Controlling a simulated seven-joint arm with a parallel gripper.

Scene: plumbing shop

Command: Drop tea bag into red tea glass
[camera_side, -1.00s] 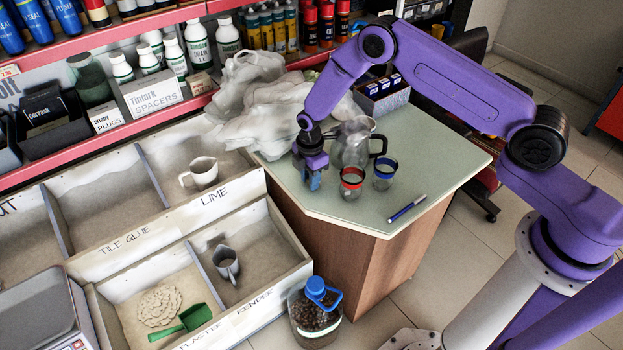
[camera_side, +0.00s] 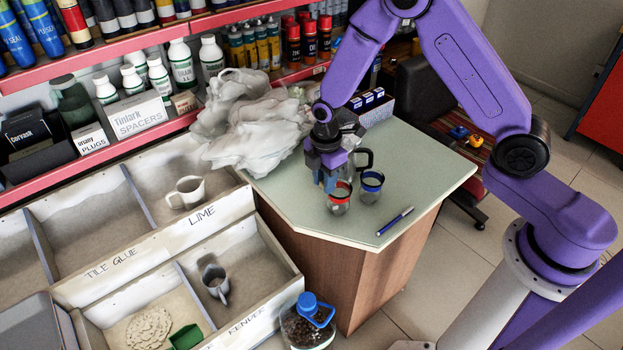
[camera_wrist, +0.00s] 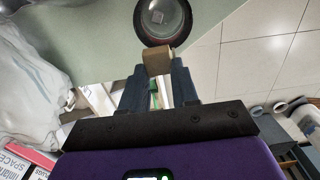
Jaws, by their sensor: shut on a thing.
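My gripper (camera_side: 327,184) is shut on a small tan tea bag (camera_wrist: 157,60), which sits between the fingertips in the wrist view. The gripper (camera_wrist: 158,72) is just left of and above the red tea glass (camera_side: 339,202) in the side view and overlaps its edge. In the wrist view the red tea glass (camera_wrist: 163,20) shows as a round dark-red rim just beyond the tea bag. A small pale square shows inside it; I cannot tell what it is. The tea bag is hard to make out in the side view.
A blue-rimmed glass (camera_side: 371,188) stands right of the red one. A glass pitcher (camera_side: 360,158) is close behind, partly hidden by my gripper. A blue pen (camera_side: 395,221) lies at the front right. Crumpled plastic (camera_side: 250,130) covers the table's left back.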

